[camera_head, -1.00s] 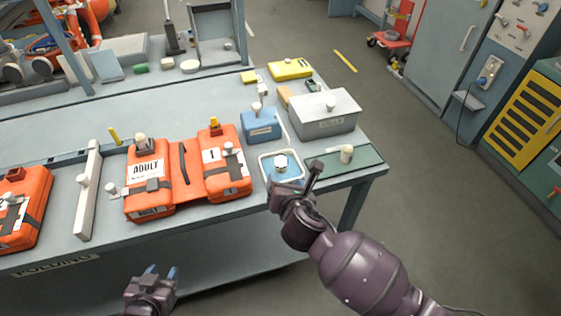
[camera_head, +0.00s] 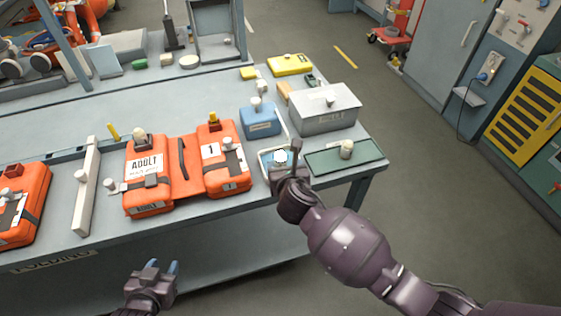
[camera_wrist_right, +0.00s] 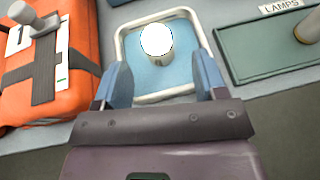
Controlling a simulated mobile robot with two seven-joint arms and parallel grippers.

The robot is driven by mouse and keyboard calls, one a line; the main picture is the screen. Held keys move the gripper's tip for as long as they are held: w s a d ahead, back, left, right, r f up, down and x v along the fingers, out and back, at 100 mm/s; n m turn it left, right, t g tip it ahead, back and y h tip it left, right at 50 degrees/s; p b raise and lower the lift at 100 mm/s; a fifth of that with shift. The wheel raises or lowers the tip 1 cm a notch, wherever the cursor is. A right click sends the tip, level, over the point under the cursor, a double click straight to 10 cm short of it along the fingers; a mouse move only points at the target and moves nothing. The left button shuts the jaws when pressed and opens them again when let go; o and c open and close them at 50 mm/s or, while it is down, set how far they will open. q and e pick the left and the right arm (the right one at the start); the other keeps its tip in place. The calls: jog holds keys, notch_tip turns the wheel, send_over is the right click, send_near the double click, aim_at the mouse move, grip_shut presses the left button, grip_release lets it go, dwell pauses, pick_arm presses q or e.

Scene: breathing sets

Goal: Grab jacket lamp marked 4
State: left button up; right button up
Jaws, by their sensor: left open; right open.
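A lamp (camera_wrist_right: 158,57) with a bright white round top stands upright in a white-rimmed tray with a blue bottom (camera_wrist_right: 148,99). Its small mark is too blurred to read. It also shows in the head view (camera_head: 280,156). My right gripper (camera_wrist_right: 160,84) is open, its blue fingers reaching over the tray's near side, one on each side of the lamp's line and short of it. Other small lamps sit on the green mat (camera_head: 346,149) and on the orange jacket marked 1 (camera_head: 213,158); no 4 is legible. My left gripper (camera_head: 162,268) is open and empty before the table.
The green mat labelled LAMPS (camera_wrist_right: 262,50) lies right of the tray. A grey metal box (camera_head: 325,112) and a blue box (camera_head: 261,122) stand behind.

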aim_at(282, 160)
jog(key=shift+b+x, duration=0.3)
jog(key=shift+x, duration=2.1)
jog(key=shift+a+r, duration=0.1)
jog(key=c, duration=1)
